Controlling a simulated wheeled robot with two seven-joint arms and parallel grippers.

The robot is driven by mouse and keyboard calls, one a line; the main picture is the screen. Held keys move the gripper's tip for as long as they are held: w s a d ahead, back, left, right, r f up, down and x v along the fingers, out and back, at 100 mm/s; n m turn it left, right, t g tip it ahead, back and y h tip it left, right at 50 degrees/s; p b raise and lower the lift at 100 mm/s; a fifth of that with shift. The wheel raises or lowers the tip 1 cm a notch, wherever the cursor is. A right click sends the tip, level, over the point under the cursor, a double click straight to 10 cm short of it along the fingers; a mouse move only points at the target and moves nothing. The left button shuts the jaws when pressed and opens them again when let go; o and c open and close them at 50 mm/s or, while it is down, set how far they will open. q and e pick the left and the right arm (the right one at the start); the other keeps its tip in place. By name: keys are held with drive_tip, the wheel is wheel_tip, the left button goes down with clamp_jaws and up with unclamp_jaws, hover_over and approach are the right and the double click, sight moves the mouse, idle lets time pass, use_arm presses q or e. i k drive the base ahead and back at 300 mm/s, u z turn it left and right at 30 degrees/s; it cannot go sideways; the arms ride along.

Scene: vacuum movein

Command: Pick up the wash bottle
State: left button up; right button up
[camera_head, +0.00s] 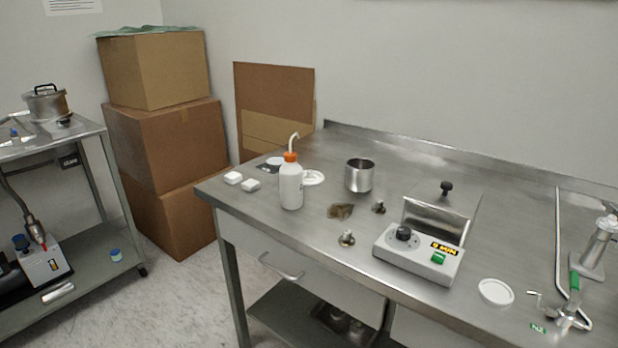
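The wash bottle (291,185) is white with an orange cap and a bent white spout. It stands upright on the steel table (330,265), near its left front part. A white round dish (313,177) lies just behind it on the right. Two small white blocks lie to its left. Nothing touches the bottle from the front, and it is in full view. Neither of my grippers shows in the head view.
A steel cup (359,175), a brown crumpled piece (341,211) and a control box with a knob (418,254) stand to the bottle's right. Stacked cardboard boxes (160,145) stand behind the table's left end. A cart (75,240) is at far left, with open floor between.

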sight(291, 173)
drive_tip(key=u, duration=1.9)
drive_tip(key=i, duration=1.55)
drive_tip(key=z, duration=0.8)
